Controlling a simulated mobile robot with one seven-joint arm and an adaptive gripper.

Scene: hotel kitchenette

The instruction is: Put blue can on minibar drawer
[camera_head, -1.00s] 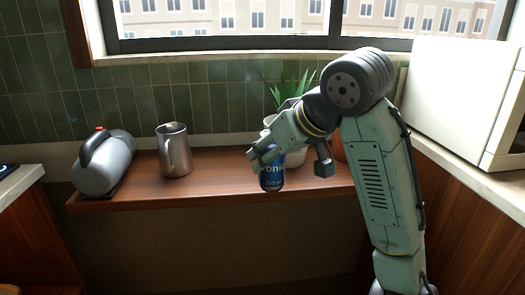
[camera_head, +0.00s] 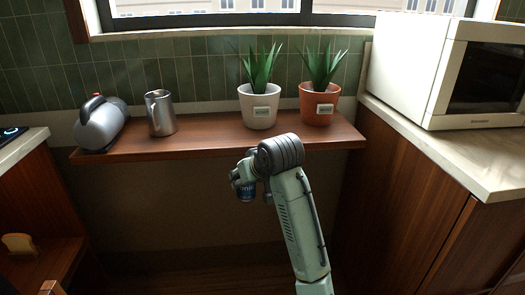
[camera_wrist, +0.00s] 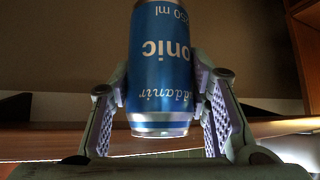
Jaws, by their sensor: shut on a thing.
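The blue can (camera_wrist: 160,65) has white lettering and fills the middle of the wrist view, between my two fingers. My gripper (camera_wrist: 161,105) is shut on it, with a finger pad against each side. In the head view the can (camera_head: 246,193) shows small below my gripper (camera_head: 245,186), in front of and lower than the wooden shelf. Most of its upper part is hidden there by the gripper. I cannot pick out a minibar drawer for certain in these views.
The wooden shelf (camera_head: 215,142) holds a grey kettle (camera_head: 103,122), a metal jug (camera_head: 160,113), a white-potted plant (camera_head: 260,108) and an orange-potted plant (camera_head: 319,103). A microwave (camera_head: 450,70) stands on the right counter (camera_head: 440,145). Bread (camera_head: 19,244) lies at the lower left.

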